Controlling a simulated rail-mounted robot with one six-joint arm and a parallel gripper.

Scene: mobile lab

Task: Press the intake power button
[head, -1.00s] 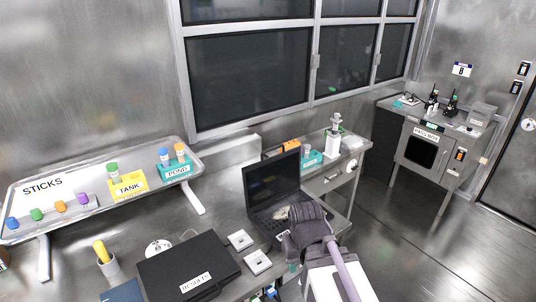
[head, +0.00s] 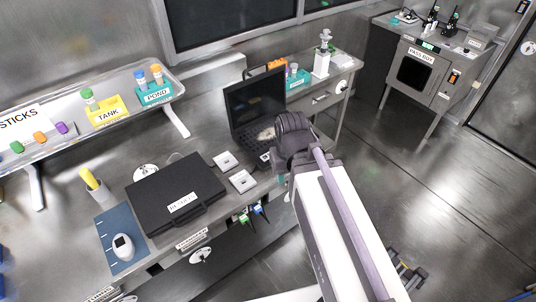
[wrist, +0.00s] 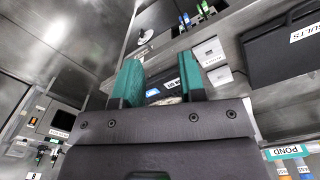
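No button with a readable intake label shows in either view, so I cannot tell which control it is. Two small white square plates, one nearer the laptop (head: 242,181) and one behind it (head: 225,161), lie on the bench; they also show in the wrist view (wrist: 209,52). My gripper (wrist: 160,72) has two teal fingers standing apart with nothing held between them. In the head view its dark body (head: 293,140) is over the front right of the open black laptop (head: 255,100) and hides part of it.
A black case (head: 175,190) labelled RESULTS lies on the bench left of the plates. A blue mat (head: 112,228) holds a small white device (head: 122,246). The tilted sticks tray (head: 60,112) stands behind. A grey labelled cabinet (head: 415,75) stands far right; the floor between is clear.

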